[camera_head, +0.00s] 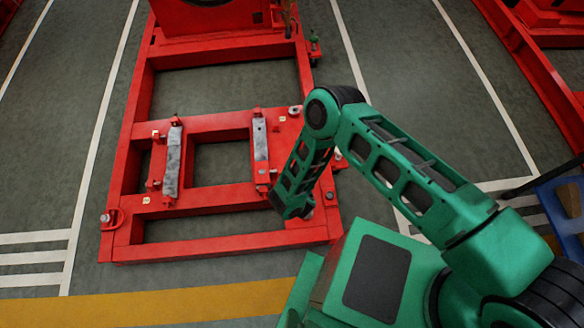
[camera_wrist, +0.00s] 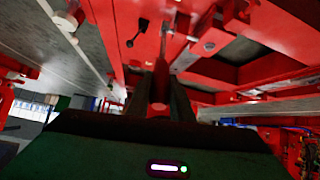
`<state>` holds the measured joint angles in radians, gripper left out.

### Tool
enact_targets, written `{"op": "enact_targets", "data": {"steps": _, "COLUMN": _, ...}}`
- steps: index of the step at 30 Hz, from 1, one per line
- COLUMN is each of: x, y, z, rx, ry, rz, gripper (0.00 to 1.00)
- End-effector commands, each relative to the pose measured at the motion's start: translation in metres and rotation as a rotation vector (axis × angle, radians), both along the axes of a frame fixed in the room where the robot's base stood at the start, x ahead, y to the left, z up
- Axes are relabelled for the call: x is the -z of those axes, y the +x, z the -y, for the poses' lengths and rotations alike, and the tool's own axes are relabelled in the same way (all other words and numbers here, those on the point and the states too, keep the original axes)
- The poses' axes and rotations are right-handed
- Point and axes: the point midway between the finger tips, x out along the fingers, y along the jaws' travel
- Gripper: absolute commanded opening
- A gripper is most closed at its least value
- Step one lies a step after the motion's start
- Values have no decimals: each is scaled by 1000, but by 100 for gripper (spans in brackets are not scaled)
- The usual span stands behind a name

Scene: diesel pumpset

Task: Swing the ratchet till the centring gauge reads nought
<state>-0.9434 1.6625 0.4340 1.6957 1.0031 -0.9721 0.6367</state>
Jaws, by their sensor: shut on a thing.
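My gripper (camera_head: 298,212) reaches down at the front right of the red base frame (camera_head: 230,243), partly hidden by my green arm. In the wrist view its two dark fingers (camera_wrist: 160,104) are shut on a narrow red bar (camera_wrist: 160,82), which looks like the ratchet's handle. The bar runs away from me under red framework. The ratchet's head is not clear there. In the head view the ratchet is hidden behind my forearm or too small to pick out. I cannot make out the centring gauge or its reading in either view.
Two grey metal pads (camera_head: 173,162) (camera_head: 260,139) lie on the frame's cross members. A large red machine part (camera_head: 215,18) stands at the frame's far end. Another red frame (camera_head: 535,75) stands at the right, with a blue object (camera_head: 562,208) nearer me. Floor left of the frame is clear.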

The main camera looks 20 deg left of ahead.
Motion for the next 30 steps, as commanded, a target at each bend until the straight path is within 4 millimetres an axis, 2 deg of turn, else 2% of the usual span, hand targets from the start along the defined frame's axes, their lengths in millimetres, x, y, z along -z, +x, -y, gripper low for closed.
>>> {"op": "enact_targets", "data": {"steps": 7, "x": 3, "y": -5, "z": 0, "rx": -1, "ry": -1, "rz": -11, "gripper": 0}}
{"op": "enact_targets", "data": {"steps": 8, "x": 3, "y": -5, "z": 0, "rx": -1, "ry": -1, "rz": -11, "gripper": 22}}
{"op": "enact_targets", "data": {"steps": 10, "x": 2, "y": -5, "z": 0, "rx": -2, "ry": -1, "rz": -9, "gripper": 39}}
{"op": "enact_targets", "data": {"steps": 22, "x": -2, "y": -5, "z": 1, "rx": -3, "ry": -2, "rz": -4, "gripper": 39}}
{"op": "enact_targets", "data": {"steps": 30, "x": -26, "y": -31, "z": 17, "rx": -5, "ry": -4, "rz": -6, "gripper": 39}}
